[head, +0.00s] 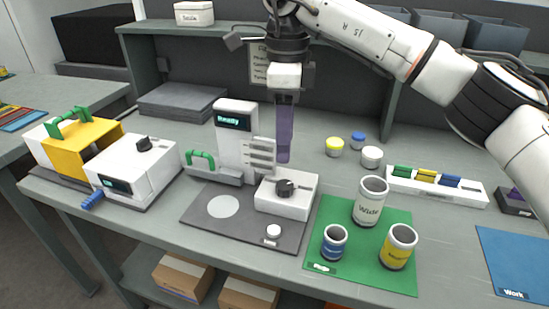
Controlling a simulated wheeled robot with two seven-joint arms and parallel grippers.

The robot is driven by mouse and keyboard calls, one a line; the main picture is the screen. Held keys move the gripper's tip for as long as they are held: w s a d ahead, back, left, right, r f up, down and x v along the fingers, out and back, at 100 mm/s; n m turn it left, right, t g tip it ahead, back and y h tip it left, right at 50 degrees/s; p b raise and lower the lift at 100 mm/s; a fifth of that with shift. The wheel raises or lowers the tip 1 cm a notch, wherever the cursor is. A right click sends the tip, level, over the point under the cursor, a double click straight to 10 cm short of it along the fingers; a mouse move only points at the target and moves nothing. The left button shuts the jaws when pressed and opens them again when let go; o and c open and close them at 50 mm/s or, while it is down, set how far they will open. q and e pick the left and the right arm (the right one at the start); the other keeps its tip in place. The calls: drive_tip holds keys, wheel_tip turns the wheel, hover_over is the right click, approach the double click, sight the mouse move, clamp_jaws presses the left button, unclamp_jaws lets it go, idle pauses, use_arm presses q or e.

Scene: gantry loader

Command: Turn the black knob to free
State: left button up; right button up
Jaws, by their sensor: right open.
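A black knob (285,188) sits on top of the low white block (296,205) of the loader, which stands on a dark grey base plate (205,213). A second black knob (144,144) is on the white box at the left. My right gripper (284,158) points straight down with its purple fingers above and behind the loader's knob, apart from it in the picture. The fingers overlap in this view, so the gap between them is hidden. The loader's display (233,120) reads "Ready". My left gripper is out of view.
A green mat (340,260) at the right holds a white cup (370,201), a blue cup (334,242) and a yellow cup (397,247). A green handle (201,158) stands left of the loader's column. A white rack (440,189) and small jars stand behind the mat.

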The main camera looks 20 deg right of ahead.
hover_over(285, 184)
wheel_tip(285, 184, down, 5)
drive_tip(key=shift+s+r, duration=0.15)
drive_tip(key=shift+r, duration=0.05)
wheel_tip(285, 184, down, 4)
drive_tip(key=shift+r, duration=0.1)
drive_tip(key=shift+f, duration=0.6)
drive_tip(key=c, duration=1.1)
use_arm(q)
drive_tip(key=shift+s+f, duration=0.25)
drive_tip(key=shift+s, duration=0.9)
use_arm(e)
drive_tip(key=shift+o, duration=0.2)
